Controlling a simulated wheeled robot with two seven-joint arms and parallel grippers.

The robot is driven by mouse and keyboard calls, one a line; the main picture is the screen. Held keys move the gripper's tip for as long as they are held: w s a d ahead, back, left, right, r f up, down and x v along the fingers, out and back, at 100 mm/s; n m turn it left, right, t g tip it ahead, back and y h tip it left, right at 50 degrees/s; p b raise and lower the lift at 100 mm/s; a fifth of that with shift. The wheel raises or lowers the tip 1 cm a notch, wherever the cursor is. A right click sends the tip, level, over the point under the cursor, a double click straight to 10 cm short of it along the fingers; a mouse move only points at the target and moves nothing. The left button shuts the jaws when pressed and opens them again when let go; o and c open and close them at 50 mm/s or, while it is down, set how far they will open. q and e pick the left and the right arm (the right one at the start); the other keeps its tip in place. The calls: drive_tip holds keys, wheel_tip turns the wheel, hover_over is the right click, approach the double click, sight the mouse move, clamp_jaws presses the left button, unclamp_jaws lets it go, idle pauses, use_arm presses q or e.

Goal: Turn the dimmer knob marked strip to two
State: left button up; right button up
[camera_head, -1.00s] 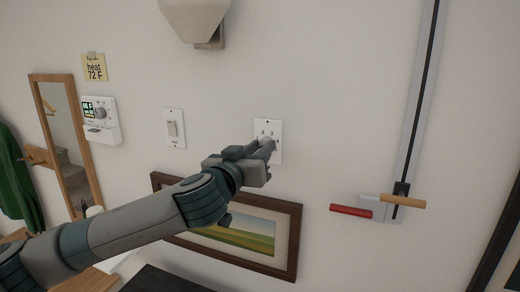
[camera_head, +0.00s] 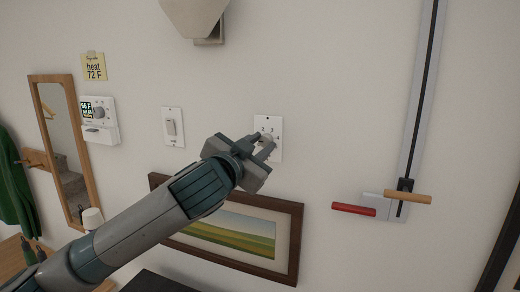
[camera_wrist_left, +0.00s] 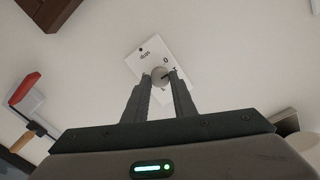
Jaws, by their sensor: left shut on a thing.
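The white dimmer plate (camera_head: 268,121) is on the wall, with printed digits around its knob. It also shows in the left wrist view (camera_wrist_left: 149,53), rotated, with a small word and a 0 readable above the knob. The round pale knob (camera_wrist_left: 159,76) sits between my left fingertips in the wrist view, with a dark mark on its right side. My left gripper (camera_head: 264,143) is shut on this knob; its fingertips (camera_wrist_left: 160,78) lie on either side of it. The fingers hide part of the plate and dial. My right gripper is not in view.
A switch plate (camera_head: 172,127) and a thermostat (camera_head: 99,110) are to the left. A framed picture (camera_head: 293,240) hangs just below my left arm. A slider rail with a tan handle (camera_head: 408,198) and a red handle (camera_head: 353,209) is to the right. A lamp (camera_head: 195,15) is above.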

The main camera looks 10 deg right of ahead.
use_arm(q)
drive_tip(key=m+b, duration=0.1)
drive_tip(key=m, duration=0.8)
drive_tip(key=shift+m+b, duration=0.3)
drive_tip(key=shift+b, duration=0.1)
drive_tip(key=shift+d+m, duration=0.1)
drive_tip(key=shift+m, duration=1.2)
drive_tip(key=o, duration=1)
drive_tip(key=shift+o, duration=0.2)
drive_tip(key=shift+s+b, duration=0.15)
drive_tip(key=shift+b, duration=0.15)
